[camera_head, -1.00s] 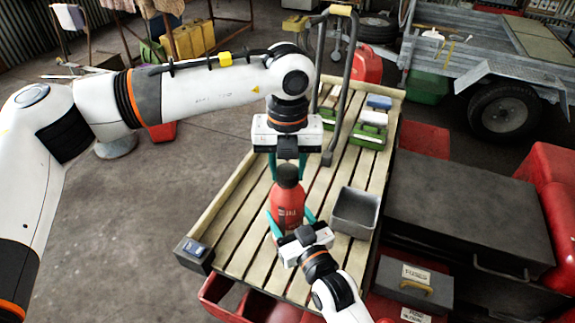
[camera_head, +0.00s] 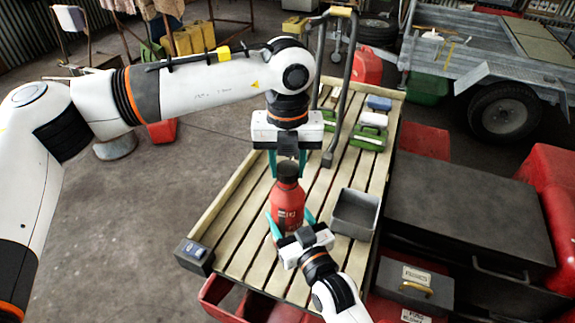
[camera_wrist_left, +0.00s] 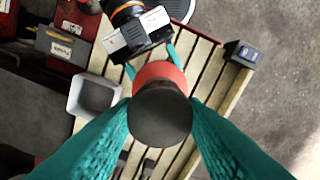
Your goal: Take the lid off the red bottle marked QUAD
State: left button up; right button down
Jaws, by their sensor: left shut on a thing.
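The red bottle (camera_head: 287,212) stands upright on the slatted wooden cart top, with a pale mark on its front. Its dark lid (camera_head: 287,172) is at the top, and shows as a dark round disc in the left wrist view (camera_wrist_left: 160,116). My left gripper (camera_head: 287,173) comes down from above, its teal fingers shut on the lid from both sides. My right gripper (camera_head: 291,216) is low at the near side, its teal fingers on both sides of the bottle's body, shut on it. I cannot tell whether there is a gap between lid and bottle.
A grey metal tray (camera_head: 355,213) stands just right of the bottle. Green cases (camera_head: 368,136) lie farther back on the cart (camera_head: 238,262). A small dark box (camera_head: 193,250) sits at the cart's near left corner. A dark chest (camera_head: 465,205) stands to the right.

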aim_at(287, 168)
pick_arm(q)
jog(key=shift+r, duration=0.6)
jog(key=shift+r, duration=2)
pick_arm(e)
jog(key=shift+c, duration=1.3)
grip_release()
